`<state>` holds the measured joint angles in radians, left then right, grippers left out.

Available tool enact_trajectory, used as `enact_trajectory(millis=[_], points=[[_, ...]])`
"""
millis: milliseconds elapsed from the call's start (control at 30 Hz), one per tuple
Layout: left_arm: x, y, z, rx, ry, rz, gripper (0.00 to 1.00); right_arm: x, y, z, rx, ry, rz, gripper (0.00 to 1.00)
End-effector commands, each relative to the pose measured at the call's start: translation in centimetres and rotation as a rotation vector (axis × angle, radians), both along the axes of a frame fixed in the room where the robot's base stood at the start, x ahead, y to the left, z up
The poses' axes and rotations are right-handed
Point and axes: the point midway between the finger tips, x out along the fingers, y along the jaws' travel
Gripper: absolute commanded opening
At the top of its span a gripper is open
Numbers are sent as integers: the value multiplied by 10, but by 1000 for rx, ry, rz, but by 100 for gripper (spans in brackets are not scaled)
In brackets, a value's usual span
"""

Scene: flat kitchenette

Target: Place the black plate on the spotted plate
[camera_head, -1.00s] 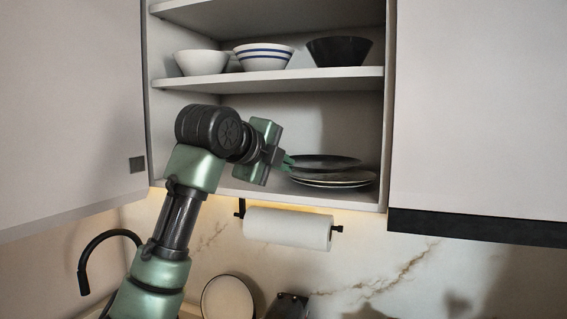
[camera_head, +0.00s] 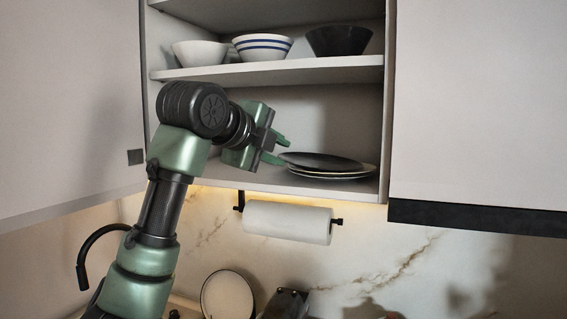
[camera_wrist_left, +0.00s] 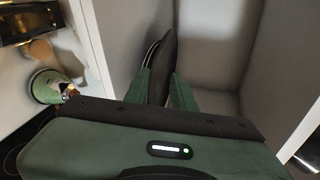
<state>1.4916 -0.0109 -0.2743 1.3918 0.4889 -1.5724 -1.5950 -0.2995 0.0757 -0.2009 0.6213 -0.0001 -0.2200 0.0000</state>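The black plate (camera_head: 325,161) lies on top of a small stack on the lower cabinet shelf, tilted slightly, its left edge higher. Beneath it the pale rim of the spotted plate (camera_head: 335,177) shows; its spots cannot be made out. My right gripper is not in view.
Bowls stand on the shelf above: a white bowl (camera_head: 199,53), a blue-striped bowl (camera_head: 262,48) and a black bowl (camera_head: 340,41). Cabinet side walls and that shelf bound the space. A paper towel roll (camera_head: 287,222) hangs below.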

Motion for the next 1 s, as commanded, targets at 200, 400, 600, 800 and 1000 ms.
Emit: enact_trajectory(millis=[200, 400, 600, 800, 1000], points=[[-42, 22, 14, 0, -6, 1, 25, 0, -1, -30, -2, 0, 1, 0], [-67, 34, 26, 0, -2, 2, 25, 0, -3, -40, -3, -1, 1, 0], [-75, 38, 30, -1, 2, 0, 25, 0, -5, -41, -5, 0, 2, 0], [-75, 38, 30, -1, 0, 0, 25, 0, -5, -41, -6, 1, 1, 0], [-61, 40, 1, -37, 49, 24, 25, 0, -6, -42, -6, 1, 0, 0]])
